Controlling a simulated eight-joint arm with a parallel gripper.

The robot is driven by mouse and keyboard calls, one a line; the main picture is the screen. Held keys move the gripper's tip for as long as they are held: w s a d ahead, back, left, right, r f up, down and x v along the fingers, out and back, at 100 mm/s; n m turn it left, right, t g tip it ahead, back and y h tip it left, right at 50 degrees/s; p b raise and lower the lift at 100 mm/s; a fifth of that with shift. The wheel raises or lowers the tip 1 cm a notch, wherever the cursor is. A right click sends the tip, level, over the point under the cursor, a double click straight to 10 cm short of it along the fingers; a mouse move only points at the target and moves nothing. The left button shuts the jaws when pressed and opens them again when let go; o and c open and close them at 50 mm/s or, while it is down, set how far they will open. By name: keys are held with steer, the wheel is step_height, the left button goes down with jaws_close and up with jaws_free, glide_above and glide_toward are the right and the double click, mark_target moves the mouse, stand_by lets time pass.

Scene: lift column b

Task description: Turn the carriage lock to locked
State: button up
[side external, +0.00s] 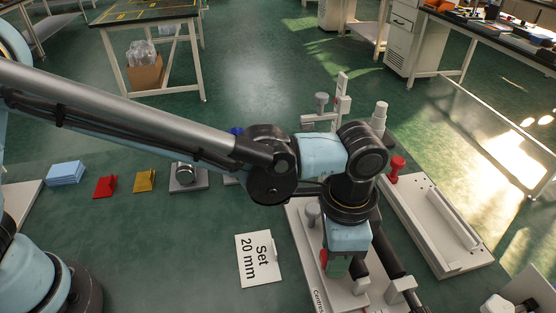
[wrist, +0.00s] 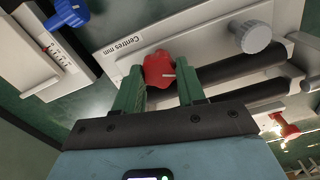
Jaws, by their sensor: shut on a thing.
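A red lobed knob (wrist: 159,66), apparently the carriage lock, sits beside a plate marked "Centres mm" in the wrist view. It has a pale line on its top. My gripper (wrist: 162,82) has its two green fingers closed around the knob, one on each side. In the side view my gripper (side external: 334,266) points down at the pale fixture (side external: 303,228), and the knob is mostly hidden behind it. I cannot read from either view whether the lock stands at locked.
A grey knob (wrist: 250,36) and dark rails (wrist: 235,68) lie close to the fingers. A blue knob (wrist: 66,14) with a scale is at upper left. A "Set 20 mm" card (side external: 259,259) lies left of the fixture. A second fixture (side external: 440,225) with a red knob (side external: 397,164) stands right.

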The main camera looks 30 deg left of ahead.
steer(key=o, duration=1.1)
steer(key=shift+c, duration=0.2)
steer(key=shift+n, duration=1.2)
step_height(320, 180, up, 12)
steer(key=a+f+n+t+h, duration=0.1)
steer(key=a+n+t, duration=0.5)
steer(key=a, duration=2.2)
steer(key=shift+a+f+n, duration=0.2)
steer(key=shift+f+n, duration=0.3)
